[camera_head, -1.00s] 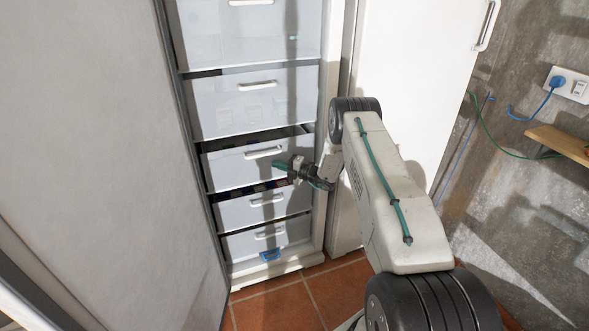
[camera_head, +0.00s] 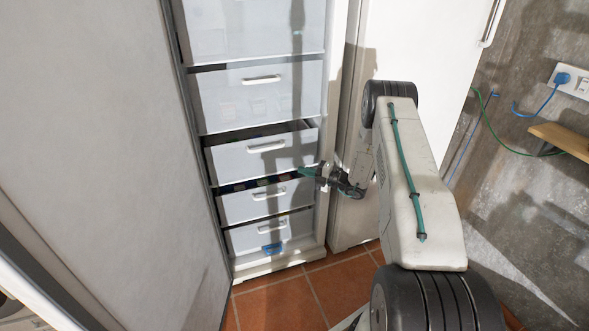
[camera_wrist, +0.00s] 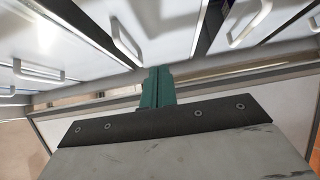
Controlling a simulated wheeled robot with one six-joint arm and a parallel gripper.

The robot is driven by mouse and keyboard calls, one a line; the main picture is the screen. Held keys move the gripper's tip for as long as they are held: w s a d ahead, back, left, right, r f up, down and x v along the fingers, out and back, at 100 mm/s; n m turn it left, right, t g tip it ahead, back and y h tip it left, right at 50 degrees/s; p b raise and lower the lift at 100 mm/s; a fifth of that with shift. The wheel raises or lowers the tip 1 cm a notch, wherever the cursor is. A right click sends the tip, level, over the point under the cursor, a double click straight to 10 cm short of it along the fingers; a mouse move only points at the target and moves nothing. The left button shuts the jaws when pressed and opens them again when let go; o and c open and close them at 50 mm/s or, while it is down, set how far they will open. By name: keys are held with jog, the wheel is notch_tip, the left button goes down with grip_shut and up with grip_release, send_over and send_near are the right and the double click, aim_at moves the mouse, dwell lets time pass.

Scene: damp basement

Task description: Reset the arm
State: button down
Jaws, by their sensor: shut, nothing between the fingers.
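My gripper (camera_head: 307,172) has dark green fingers and is in front of the right edge of a tall freezer's drawer stack, at the height of the gap below the middle drawer (camera_head: 250,158). Its fingers are shut together and empty; they also show in the wrist view (camera_wrist: 158,88). My arm reaches in from the lower right, in front of the white door at the right. I cannot tell whether the fingertips touch the drawer front.
Several white drawers with handles are stacked in the freezer; the middle one stands slightly out. A blue clip (camera_head: 271,249) is at the bottom drawer. A large white door panel (camera_head: 110,130) fills the left. A wooden shelf (camera_head: 562,138) is at the right wall. Tiled floor (camera_head: 285,303) is clear below.

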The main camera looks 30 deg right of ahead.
jog(key=shift+s+d, duration=0.2)
jog(key=shift+s, duration=0.15)
